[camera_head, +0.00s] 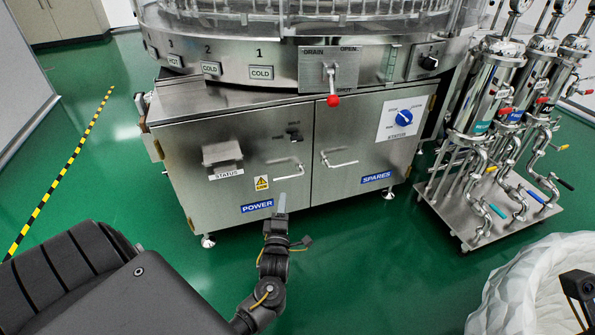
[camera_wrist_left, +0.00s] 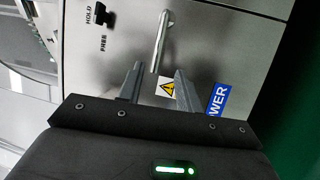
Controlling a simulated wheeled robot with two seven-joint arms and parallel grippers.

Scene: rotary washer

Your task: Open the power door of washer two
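The power door (camera_head: 225,185) is the left steel door of the cabinet under the washer, shut, with a blue POWER label (camera_head: 257,206) and a warning sticker. Its bar handle (camera_head: 289,173) is at the door's right side; it also shows in the left wrist view (camera_wrist_left: 162,42). My left gripper (camera_head: 281,204) is in front of the door, below the handle. In the left wrist view its two fingers (camera_wrist_left: 157,82) stand apart with nothing between them, and the handle lies just beyond the tips, apart from them. My right gripper's fingers are not seen.
The spares door (camera_head: 350,140) with its own handle is on the right, shut. A cart of steel filter columns (camera_head: 480,200) stands right. A white ribbed basket (camera_head: 530,290) is lower right. Green floor in front is clear.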

